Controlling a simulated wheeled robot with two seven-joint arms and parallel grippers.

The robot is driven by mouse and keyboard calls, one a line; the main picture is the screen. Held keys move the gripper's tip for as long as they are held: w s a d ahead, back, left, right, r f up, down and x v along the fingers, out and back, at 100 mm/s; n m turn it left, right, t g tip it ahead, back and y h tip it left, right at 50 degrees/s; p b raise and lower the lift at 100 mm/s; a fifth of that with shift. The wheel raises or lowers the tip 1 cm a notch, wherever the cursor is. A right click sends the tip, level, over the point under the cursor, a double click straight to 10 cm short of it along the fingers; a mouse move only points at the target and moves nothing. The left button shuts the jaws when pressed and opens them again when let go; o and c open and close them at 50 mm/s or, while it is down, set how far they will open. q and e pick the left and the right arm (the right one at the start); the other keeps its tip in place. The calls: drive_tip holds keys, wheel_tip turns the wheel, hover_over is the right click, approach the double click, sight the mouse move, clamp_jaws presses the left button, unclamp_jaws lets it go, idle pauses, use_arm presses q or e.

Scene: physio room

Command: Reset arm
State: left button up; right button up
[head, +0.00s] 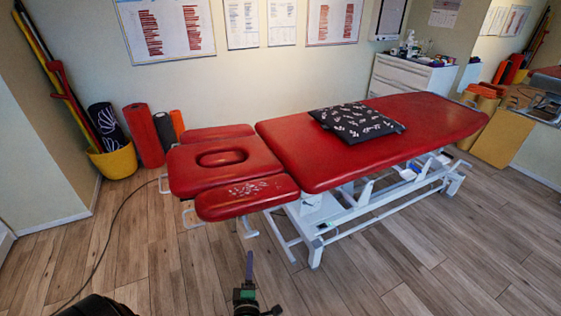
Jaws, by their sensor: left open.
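My left gripper (247,281) shows at the bottom edge, just left of the picture's middle. It is dark with a thin purplish part, and it points up in the picture. It is open, and I see nothing between its fingers. It is over the wood floor, in front of the red treatment table (290,135) and apart from it. A rounded black part of my own arm shows at the bottom left. My right gripper is out of view.
A dark patterned pillow (356,122) lies on the table. A yellow bucket (114,160) with poles and rolled mats stands at the back left. A white cabinet (409,77) stands behind the table. A cable (105,245) crosses the left floor. The front floor is clear.

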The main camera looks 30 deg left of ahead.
use_arm(q)
drive_tip(key=s+d+f+m+g+h+p, duration=0.1)
drive_tip(key=s+d+f+m+g+h, duration=0.15)
drive_tip(key=f+m, duration=0.3)
drive_tip(key=s+d+f+m+g+h, duration=0.1)
drive_tip(key=s+d+f+m+h, duration=0.35)
drive_tip(key=f, duration=0.25)
drive_tip(key=s+d+f+m+g+h+p, duration=0.1)
drive_tip(key=s+d+f+m+g+h, duration=0.15)
drive_tip(key=f+m, duration=0.35)
drive_tip(key=s+a+f+m+g, duration=0.2)
drive_tip(key=s+f+m+g, duration=0.1)
drive_tip(key=s, duration=0.7)
drive_tip(key=s+a+f+m+g, duration=0.2)
drive_tip(key=s+f+m+g, duration=0.2)
drive_tip(key=s+m, duration=0.3)
drive_tip(key=s+f, duration=0.1)
drive_tip(key=s, duration=0.1)
drive_tip(key=shift+s+g, duration=0.3)
drive_tip(key=shift+s, duration=0.1)
drive_tip(key=shift+a, duration=0.1)
